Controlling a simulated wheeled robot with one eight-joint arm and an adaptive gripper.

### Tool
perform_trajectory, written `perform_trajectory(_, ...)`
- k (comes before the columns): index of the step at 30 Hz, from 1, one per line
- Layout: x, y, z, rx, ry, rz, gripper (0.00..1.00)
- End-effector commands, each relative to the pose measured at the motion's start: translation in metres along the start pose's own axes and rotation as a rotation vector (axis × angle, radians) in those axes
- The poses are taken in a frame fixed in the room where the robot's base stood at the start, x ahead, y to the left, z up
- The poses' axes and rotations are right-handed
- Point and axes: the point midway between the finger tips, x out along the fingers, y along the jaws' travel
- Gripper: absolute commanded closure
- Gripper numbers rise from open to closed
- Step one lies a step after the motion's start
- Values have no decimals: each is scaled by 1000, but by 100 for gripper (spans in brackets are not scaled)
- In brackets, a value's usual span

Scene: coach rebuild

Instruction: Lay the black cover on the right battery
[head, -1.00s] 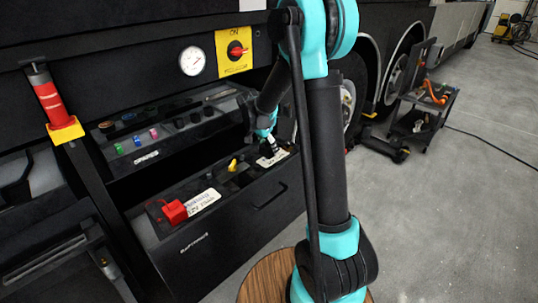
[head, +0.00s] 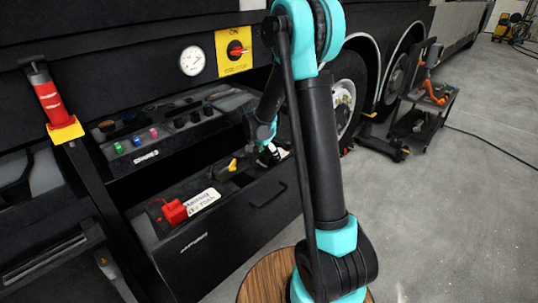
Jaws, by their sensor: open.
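My gripper (head: 268,152) is small in the head view, at the right end of the open battery drawer (head: 240,222), low over it. It is open, and its fingertips are hard to make out. A white label shows partly beside it, where the right battery seems to sit, largely hidden by my gripper and arm. The black cover cannot be told apart from the dark parts around it. A red cover (head: 173,212) sits at the drawer's left end beside a white label (head: 203,201). A yellow piece (head: 232,165) lies between there and my gripper.
Above the drawer is a dark panel (head: 160,140) with coloured caps. A red-handled tool (head: 48,100) stands at left. A gauge (head: 192,61) and yellow switch plate (head: 235,52) are on the coach side. A cart (head: 423,115) stands at right; the floor in front is clear.

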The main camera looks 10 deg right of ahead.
Motion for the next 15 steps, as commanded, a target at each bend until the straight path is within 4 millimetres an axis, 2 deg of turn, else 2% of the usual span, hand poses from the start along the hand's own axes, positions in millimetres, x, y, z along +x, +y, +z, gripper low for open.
perform_trajectory(8, -8, 0, -1, -1, 0, 0, 29)
perform_trajectory(11, -21, 0, 0, -1, 0, 0, 29)
perform_trajectory(15, -48, 0, -1, -2, 0, 0, 29)
